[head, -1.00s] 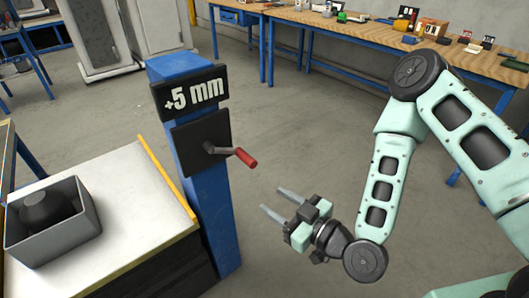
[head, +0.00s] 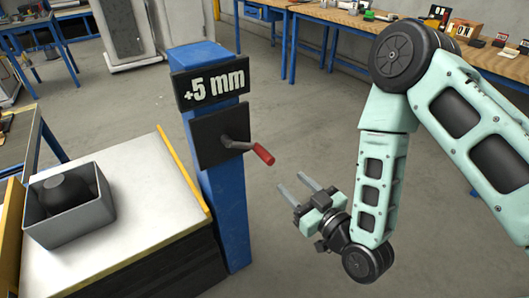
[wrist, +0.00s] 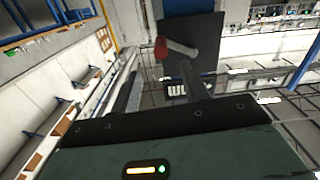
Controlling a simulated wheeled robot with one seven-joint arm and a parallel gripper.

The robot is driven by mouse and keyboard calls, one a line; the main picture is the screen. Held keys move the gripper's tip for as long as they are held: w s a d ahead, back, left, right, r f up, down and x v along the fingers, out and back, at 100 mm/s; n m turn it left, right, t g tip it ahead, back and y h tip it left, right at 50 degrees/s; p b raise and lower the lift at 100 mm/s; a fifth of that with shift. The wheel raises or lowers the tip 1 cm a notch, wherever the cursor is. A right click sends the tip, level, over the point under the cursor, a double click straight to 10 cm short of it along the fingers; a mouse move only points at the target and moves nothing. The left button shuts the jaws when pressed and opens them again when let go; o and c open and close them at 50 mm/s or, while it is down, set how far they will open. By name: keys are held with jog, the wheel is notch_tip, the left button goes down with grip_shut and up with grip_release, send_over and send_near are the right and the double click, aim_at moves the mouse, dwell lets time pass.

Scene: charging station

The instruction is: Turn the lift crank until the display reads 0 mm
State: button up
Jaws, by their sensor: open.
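The display (head: 212,88) on the blue post (head: 222,190) reads +5 mm. Below it, a black plate (head: 207,137) carries the lift crank, whose red handle (head: 264,154) points right and slightly down in the head view. My gripper (head: 293,186) is below and to the right of the handle, apart from it, with its two fingers spread and nothing between them. In the wrist view, the red handle end (wrist: 161,47) and the crank's plate (wrist: 192,38) show beyond the gripper fingers (wrist: 160,88).
A pale-topped bench (head: 130,215) with a yellow edge stands left of the post and holds a grey bin (head: 70,207) with a dark round object. A long wooden workbench (head: 370,22) with small items runs along the back. The floor right of the post is clear.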

aim_at(264, 155)
jog(key=p+x, duration=0.2)
jog(key=x, duration=1.1)
jog(key=shift+a+r, duration=0.1)
jog(key=shift+r, duration=0.05)
grip_shut()
jog(key=shift+s+a+f+m+b, duration=0.15)
jog(key=shift+a+f+m+b, duration=0.1)
jog(key=shift+f+m+b, duration=0.7)
jog(key=shift+s+a+f+m+b, duration=0.1)
jog(key=shift+s+a+m+b, duration=0.15)
jog(key=shift+m, duration=0.2)
jog(key=shift+a+f+m+b, duration=0.1)
jog(key=shift+a+m+b, duration=0.1)
jog(key=shift+m+b, duration=0.2)
